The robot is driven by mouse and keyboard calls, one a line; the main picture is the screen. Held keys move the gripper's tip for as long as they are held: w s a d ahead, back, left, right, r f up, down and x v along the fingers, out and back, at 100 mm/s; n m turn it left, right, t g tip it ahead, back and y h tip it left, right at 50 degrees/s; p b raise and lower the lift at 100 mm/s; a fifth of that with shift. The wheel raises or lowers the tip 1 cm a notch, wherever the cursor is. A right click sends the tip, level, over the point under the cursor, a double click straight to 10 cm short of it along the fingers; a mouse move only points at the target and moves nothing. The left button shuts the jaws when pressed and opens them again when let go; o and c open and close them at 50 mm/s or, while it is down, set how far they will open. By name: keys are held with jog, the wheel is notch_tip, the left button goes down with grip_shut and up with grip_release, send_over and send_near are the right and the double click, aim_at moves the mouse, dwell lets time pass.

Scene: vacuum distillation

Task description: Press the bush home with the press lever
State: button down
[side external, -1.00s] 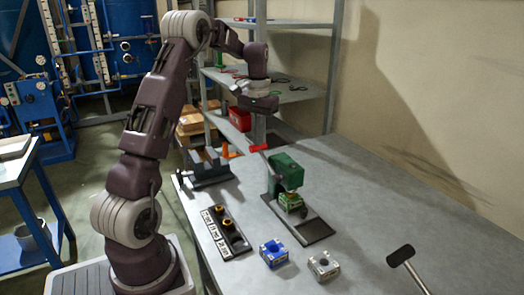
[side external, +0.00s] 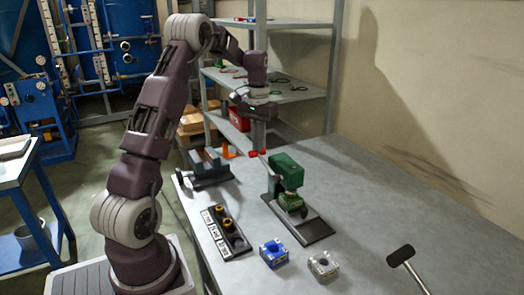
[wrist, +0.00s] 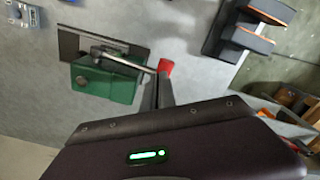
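The green press (side external: 286,170) stands on its dark base plate (side external: 312,232) on the bench. Its lever, with a red handle (side external: 257,153), sticks out to the left; in the wrist view the red handle (wrist: 166,67) is at the tips of my fingers. A green block (side external: 291,201) sits under the press head; a bush in it is too small to make out. My gripper (side external: 257,147) points down at the handle. In the wrist view my fingers (wrist: 157,88) look closed together, with the handle at their tips, not clearly between them.
A labelled rack (side external: 238,243) with brass-coloured bushes stands left of the press. A blue block (side external: 273,253) and a grey block (side external: 323,264) lie in front. A mallet (side external: 402,257) lies at right. A vise (side external: 207,170) stands behind the rack.

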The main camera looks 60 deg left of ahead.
aim_at(256, 153)
jog(key=shift+a+f, duration=0.3)
jog(key=shift+f, duration=0.5)
jog(key=shift+a+f, duration=0.25)
jog(key=shift+f, duration=0.6)
jog(key=shift+a+f, duration=0.1)
jog(key=shift+f, duration=0.55)
jog(key=shift+f, duration=0.8)
